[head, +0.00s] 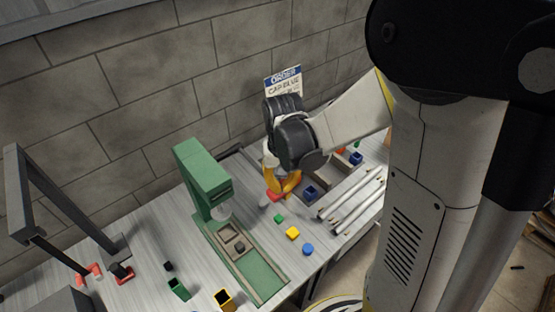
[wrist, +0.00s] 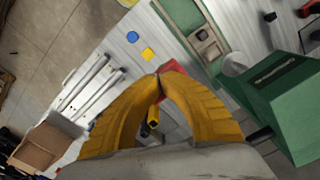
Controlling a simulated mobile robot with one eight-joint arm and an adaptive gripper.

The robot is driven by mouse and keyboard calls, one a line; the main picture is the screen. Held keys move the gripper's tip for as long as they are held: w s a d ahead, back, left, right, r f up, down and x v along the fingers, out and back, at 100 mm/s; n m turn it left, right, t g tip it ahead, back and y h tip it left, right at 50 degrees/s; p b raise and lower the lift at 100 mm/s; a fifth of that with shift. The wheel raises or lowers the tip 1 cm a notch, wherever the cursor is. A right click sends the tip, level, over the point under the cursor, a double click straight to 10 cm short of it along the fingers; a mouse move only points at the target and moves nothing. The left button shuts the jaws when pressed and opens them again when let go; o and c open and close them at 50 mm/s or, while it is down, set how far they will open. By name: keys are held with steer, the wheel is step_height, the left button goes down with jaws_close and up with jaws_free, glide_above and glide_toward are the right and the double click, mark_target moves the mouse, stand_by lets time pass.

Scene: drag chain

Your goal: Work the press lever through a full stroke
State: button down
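The green press (head: 203,178) stands on the workbench, its white round ram over a green base. It also shows at the right of the wrist view (wrist: 285,105). My gripper (head: 276,193) points down just right of the press. In the wrist view my yellow fingers (wrist: 159,77) curve in and their tips meet, with nothing visible clamped between them. A red piece (wrist: 174,68) shows right at the fingertips, partly covered; it also shows in the head view (head: 277,197). I cannot tell whether it is the lever's grip, or whether the tips touch it. No lever arm shows clearly.
Green (head: 279,218), yellow (head: 293,233) and blue (head: 308,249) blocks lie in front of my gripper. A dark frame (head: 20,205) stands at the left. An order sign (head: 283,79) hangs behind.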

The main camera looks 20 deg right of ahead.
steer(key=shift+f+b, duration=0.4)
steer(key=shift+f, duration=0.25)
steer(key=shift+f+b, duration=1.3)
steer(key=shift+f, duration=0.1)
steer(key=f+b, duration=0.2)
steer(key=shift+w+a+f, duration=0.15)
steer(key=shift+w+f, duration=0.2)
steer(key=shift+f, duration=0.05)
steer(key=shift+r, duration=0.1)
